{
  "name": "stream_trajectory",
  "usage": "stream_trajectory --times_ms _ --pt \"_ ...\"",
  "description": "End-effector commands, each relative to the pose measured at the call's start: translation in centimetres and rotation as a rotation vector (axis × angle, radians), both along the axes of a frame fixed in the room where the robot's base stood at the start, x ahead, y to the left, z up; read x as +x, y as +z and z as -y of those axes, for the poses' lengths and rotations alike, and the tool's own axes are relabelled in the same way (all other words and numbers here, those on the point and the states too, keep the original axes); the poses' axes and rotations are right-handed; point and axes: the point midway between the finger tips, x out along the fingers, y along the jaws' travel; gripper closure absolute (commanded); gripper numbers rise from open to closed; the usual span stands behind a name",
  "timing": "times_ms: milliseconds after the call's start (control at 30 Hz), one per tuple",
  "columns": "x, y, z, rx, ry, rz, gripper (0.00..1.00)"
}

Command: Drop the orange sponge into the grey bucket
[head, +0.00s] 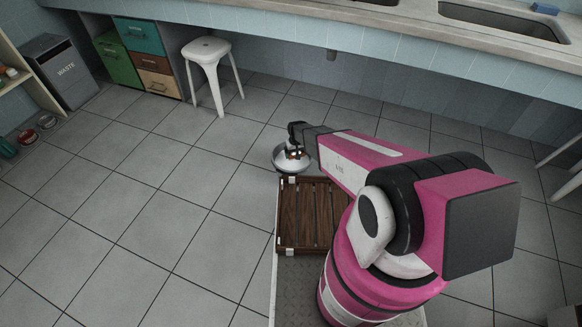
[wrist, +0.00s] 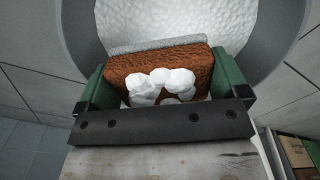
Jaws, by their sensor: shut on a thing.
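The orange sponge (wrist: 160,66) has a grey scouring layer on its far side and white foam lumps on its near face. My gripper (wrist: 158,78) is shut on it, with a green finger at each end. In the head view my gripper (head: 294,145) is over the grey bucket (head: 282,161), past the wooden slatted rack. The wrist view shows the bucket's pale, dimpled inside (wrist: 180,25) and grey rim behind the sponge. How far the sponge is above the bucket's bottom cannot be told. My arm hides part of the bucket in the head view.
A wooden slatted rack (head: 308,222) lies on my base in front of the bucket. A white stool (head: 208,55), coloured drawers (head: 144,50) and a grey waste bin (head: 62,72) stand at the back left. A counter with sinks (head: 400,27) runs along the back. The tiled floor at left is clear.

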Motion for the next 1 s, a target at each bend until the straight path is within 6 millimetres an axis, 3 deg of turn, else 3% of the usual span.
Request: stream_trajectory --times_ms 100,133,167,567,767,1000 --pt "0.0 0.0 0.0 0.000 0.000 0.000 0.26" --pt "0.0 0.0 0.0 0.000 0.000 0.000 0.04" --pt "0.0 0.0 0.0 0.000 0.000 0.000 0.00" --pt "0.0 0.9 0.0 0.000 0.000 0.001 0.00" --pt "-0.1 3.6 0.0 0.000 0.000 0.001 0.00" --pt "-0.2 8.2 0.0 0.001 0.000 0.002 0.00"
